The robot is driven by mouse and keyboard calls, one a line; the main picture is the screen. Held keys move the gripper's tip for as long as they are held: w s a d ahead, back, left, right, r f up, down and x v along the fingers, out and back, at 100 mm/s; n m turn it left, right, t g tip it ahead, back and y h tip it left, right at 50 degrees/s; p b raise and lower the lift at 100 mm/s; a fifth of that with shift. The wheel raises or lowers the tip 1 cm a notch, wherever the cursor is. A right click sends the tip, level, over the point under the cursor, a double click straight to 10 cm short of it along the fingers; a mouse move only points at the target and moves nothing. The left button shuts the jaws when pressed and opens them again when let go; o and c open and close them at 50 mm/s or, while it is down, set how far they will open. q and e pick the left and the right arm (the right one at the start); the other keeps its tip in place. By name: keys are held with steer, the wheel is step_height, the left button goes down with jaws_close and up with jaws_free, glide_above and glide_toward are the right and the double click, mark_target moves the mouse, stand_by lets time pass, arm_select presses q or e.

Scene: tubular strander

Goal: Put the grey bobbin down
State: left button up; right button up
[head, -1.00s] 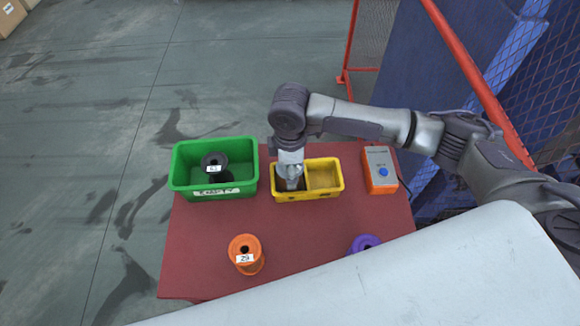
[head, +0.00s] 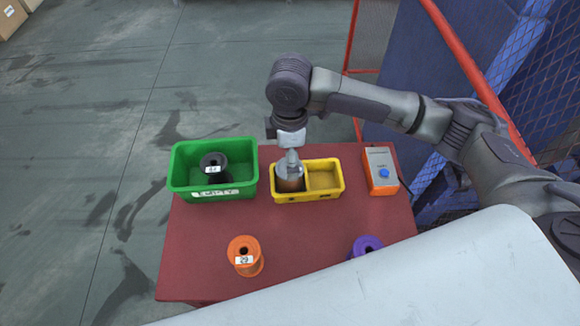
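My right gripper (head: 290,156) comes in from the right and points down over the left compartment of the yellow bin (head: 308,197). Its fingers look closed on the top of the grey bobbin (head: 290,184), which shows a brownish wound body. The bobbin is upright at the left compartment; its lower end is close to the bin's front wall, and I cannot tell how high it is off the bin floor. The fingertips are small and partly merge with the bobbin's top. My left gripper is not in view.
A green bin (head: 214,193) with a label holds a black bobbin (head: 214,164). An orange bobbin (head: 245,257) and a purple bobbin (head: 366,245) stand on the red table (head: 300,225). An orange-grey box with a blue button (head: 381,171) is at right. The table's middle is clear.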

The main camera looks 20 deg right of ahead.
step_height(320, 180, up, 6)
steer(key=shift+b, duration=0.3)
stand_by(0.4)
